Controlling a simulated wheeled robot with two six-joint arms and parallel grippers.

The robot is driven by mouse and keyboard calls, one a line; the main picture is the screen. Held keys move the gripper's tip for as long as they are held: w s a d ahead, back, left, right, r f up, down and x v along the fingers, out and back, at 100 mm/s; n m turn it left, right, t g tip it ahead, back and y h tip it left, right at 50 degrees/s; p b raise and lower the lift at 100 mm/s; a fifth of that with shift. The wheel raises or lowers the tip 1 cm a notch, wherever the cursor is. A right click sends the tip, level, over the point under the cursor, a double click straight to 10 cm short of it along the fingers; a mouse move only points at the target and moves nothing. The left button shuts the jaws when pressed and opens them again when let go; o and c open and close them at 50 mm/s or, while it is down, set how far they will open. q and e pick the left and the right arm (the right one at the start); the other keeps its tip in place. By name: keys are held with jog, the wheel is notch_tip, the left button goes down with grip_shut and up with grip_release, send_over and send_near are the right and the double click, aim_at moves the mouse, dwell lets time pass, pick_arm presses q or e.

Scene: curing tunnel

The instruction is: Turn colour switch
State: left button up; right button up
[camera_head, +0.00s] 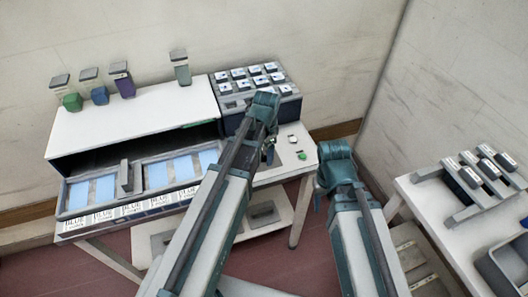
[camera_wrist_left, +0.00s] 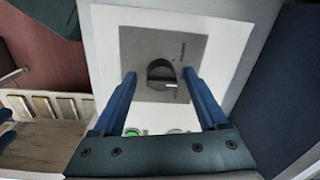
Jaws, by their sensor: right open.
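The colour switch is a dark round knob (camera_wrist_left: 161,73) on a square grey plate (camera_wrist_left: 194,52), set in a white panel, in the left wrist view. My left gripper (camera_wrist_left: 158,76) is open, with one blue finger on each side of the knob in the picture; I cannot tell whether they touch it. In the head view my left gripper (camera_head: 268,150) is over the white worktop right of the tunnel, and the arm mostly hides the switch. My right gripper (camera_head: 318,200) hangs in front of the table's right edge, apart from the switch; its fingers are barely visible.
A green button (camera_head: 301,155) and a pale button (camera_head: 293,139) lie right of my left gripper. The white tunnel housing (camera_head: 135,112) with jars on top stands left, and a dark rack (camera_head: 288,89) behind. A second table (camera_head: 432,212) holds dark holders at right.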

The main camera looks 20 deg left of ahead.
aim_at(265, 154)
pick_arm(q)
notch_tip(265, 154, up, 14)
jog(key=p, duration=1.3)
jog(key=shift+s+d+p, duration=0.25)
jog(key=shift+s+p, duration=0.05)
jog(key=shift+p, duration=0.1)
pick_arm(e)
notch_tip(265, 154, up, 14)
pick_arm(q)
jog(key=shift+f, duration=0.15)
pick_arm(e)
jog(key=shift+f, duration=0.15)
